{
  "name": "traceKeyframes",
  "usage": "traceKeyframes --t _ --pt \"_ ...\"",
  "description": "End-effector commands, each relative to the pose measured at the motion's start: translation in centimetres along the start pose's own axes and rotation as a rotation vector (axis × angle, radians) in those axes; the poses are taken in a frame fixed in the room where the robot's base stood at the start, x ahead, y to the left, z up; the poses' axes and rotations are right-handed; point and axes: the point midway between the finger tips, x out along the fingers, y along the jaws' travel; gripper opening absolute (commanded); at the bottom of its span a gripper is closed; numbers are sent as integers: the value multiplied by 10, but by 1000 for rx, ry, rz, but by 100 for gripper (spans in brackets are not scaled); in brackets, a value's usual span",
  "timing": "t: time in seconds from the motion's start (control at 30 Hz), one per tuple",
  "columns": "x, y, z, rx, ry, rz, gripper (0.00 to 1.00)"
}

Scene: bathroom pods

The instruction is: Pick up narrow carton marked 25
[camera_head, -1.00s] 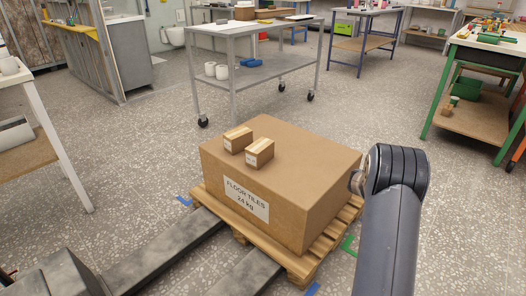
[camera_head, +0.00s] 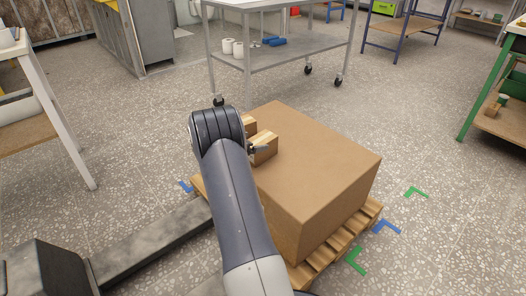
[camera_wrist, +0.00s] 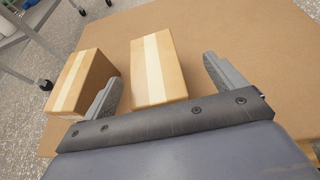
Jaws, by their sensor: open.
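Two narrow cartons with pale tape strips stand side by side on a large brown box. In the wrist view, one carton (camera_wrist: 158,68) lies ahead of and partly between the open fingers of my gripper (camera_wrist: 165,88), nearer the left finger. The other carton (camera_wrist: 82,84) is to the left, outside the left finger. In the head view, the nearer carton (camera_head: 265,146) shows beside my arm, and the other carton (camera_head: 249,124) is mostly hidden behind it. No marking 25 can be read on either carton. My gripper holds nothing.
The large box (camera_head: 318,165) sits on a wooden pallet (camera_head: 372,212) on the speckled floor. A wheeled grey table (camera_head: 290,52) stands behind it, and a white-legged table (camera_head: 65,125) at the left. The box top right of the cartons is clear.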

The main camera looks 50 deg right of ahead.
Motion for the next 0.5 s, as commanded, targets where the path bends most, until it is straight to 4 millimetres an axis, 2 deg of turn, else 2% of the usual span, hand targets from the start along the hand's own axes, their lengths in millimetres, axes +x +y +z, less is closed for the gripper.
traceKeyframes --t 0.17,0.37,0.5 --pt "6 -1 -3 0 0 -1 91" --pt "32 -3 -10 2 -1 -2 91" --pt "50 -3 -8 1 0 -1 91"
